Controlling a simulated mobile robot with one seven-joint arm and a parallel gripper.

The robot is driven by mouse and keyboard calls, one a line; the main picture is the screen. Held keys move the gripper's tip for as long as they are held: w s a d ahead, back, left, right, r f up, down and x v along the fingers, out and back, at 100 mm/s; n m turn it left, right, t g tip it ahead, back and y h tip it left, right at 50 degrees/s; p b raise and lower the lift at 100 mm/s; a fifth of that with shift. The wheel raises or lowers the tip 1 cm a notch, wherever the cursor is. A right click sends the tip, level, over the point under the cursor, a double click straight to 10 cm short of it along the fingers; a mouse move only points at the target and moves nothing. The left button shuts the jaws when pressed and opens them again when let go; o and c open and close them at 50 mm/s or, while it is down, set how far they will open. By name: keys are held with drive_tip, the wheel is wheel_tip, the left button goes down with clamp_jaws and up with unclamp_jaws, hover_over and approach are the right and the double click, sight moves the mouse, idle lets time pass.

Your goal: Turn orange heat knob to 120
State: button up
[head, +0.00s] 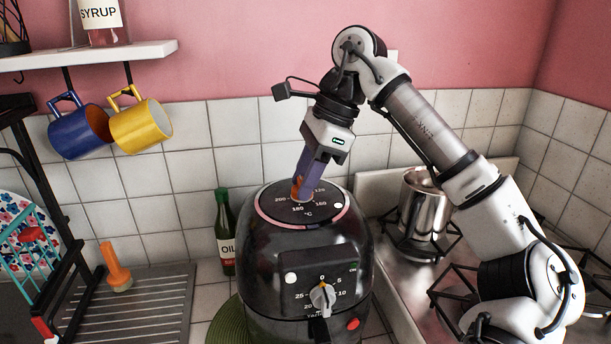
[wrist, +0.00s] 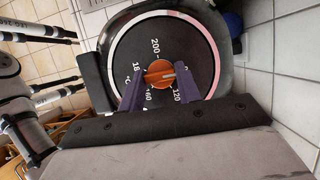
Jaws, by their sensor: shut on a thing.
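The orange heat knob (head: 301,190) sits in the middle of the round dark dial (head: 330,215) on top of the black air fryer (head: 262,255). My gripper (head: 305,180) reaches down from above with purple fingers and is shut on the knob. In the wrist view the knob (wrist: 158,71) lies between the fingertips (wrist: 160,76). A pale line on it points right, a little off the 120 mark, which sits lower right. The numbers 200 and 160 also show; 180 is partly hidden by a finger.
A timer knob (head: 323,296) is on the fryer's front. A metal pot (head: 422,205) stands on the stove at right. An oil bottle (head: 225,230) stands behind left. A blue mug (head: 72,130) and a yellow mug (head: 143,125) hang under the shelf (head: 90,54).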

drive_tip(key=shift+m+b, duration=0.3)
drive_tip(key=m+t+b, duration=0.1)
drive_tip(key=m+b, duration=0.1)
drive_tip(key=shift+s+f+m, duration=0.1)
drive_tip(key=shift+f+m, duration=0.05)
drive_tip(key=shift+m, duration=0.15)
drive_tip(key=m+b, duration=0.1)
drive_tip(key=m+t+b, duration=0.1)
drive_tip(key=m, duration=0.1)
drive_tip(key=shift+s+m+t+h, duration=0.1)
drive_tip(key=shift+m+t+h, duration=0.2)
drive_tip(key=m+t+b, duration=0.1)
drive_tip(key=m, duration=0.2)
drive_tip(key=m+h+b, duration=0.1)
drive_tip(key=m, duration=0.2)
drive_tip(key=shift+s+a+t+b, duration=0.1)
drive_tip(key=shift+s+t+b, duration=0.05)
drive_tip(key=shift+t+b, duration=0.25)
drive_tip(key=shift+m, duration=0.3)
drive_tip(key=o, duration=1)
drive_tip(key=shift+r, duration=0.2)
